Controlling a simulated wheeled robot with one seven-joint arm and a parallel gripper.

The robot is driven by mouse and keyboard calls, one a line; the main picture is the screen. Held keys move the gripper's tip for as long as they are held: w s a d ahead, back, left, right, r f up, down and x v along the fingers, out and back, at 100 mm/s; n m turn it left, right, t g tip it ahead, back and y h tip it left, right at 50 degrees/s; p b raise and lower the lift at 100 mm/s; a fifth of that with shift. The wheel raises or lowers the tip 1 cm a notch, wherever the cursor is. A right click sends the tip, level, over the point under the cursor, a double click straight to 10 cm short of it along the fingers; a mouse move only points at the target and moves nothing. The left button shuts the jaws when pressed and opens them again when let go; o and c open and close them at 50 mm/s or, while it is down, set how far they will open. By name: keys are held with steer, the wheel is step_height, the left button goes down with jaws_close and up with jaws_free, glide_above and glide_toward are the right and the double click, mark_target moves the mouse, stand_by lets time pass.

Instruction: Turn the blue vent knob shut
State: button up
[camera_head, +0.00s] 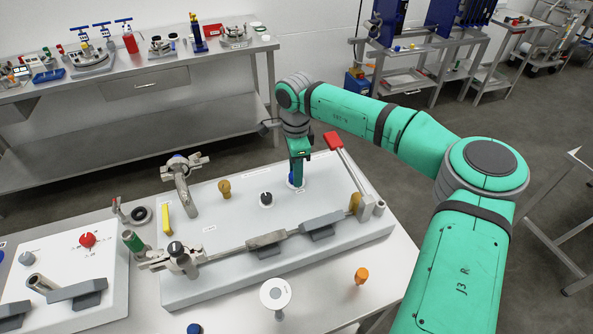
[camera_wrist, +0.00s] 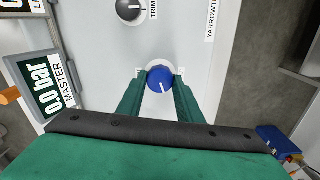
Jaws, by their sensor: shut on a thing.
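The blue vent knob (camera_wrist: 160,79) sits on a round pale plate on the white panel in the wrist view. A white pointer line on its top points down and slightly right in that view. My gripper (camera_wrist: 160,88) has its two green fingers on either side of the knob, shut on it. In the head view my gripper (camera_head: 297,176) points down at the back of the white panel (camera_head: 225,236), right of the black knob. Only a little of the blue knob (camera_head: 291,179) shows there, the rest hidden by the fingers.
A black knob (camera_wrist: 129,9) is beside it. A red-handled lever (camera_head: 334,141) stands just right of my gripper. A brass knob (camera_head: 224,188), a yellow handle (camera_head: 166,218) and clamps (camera_head: 182,257) are on the panel. A steel bench (camera_head: 150,85) stands behind.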

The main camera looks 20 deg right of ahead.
steer(key=n, duration=0.7)
steer(key=shift+w+r, duration=0.1)
steer(key=n, duration=0.7)
steer(key=shift+n, duration=0.3)
steer(key=o, duration=1)
steer(key=shift+o, duration=0.2)
step_height(320, 180, up, 11)
stand_by(0.3)
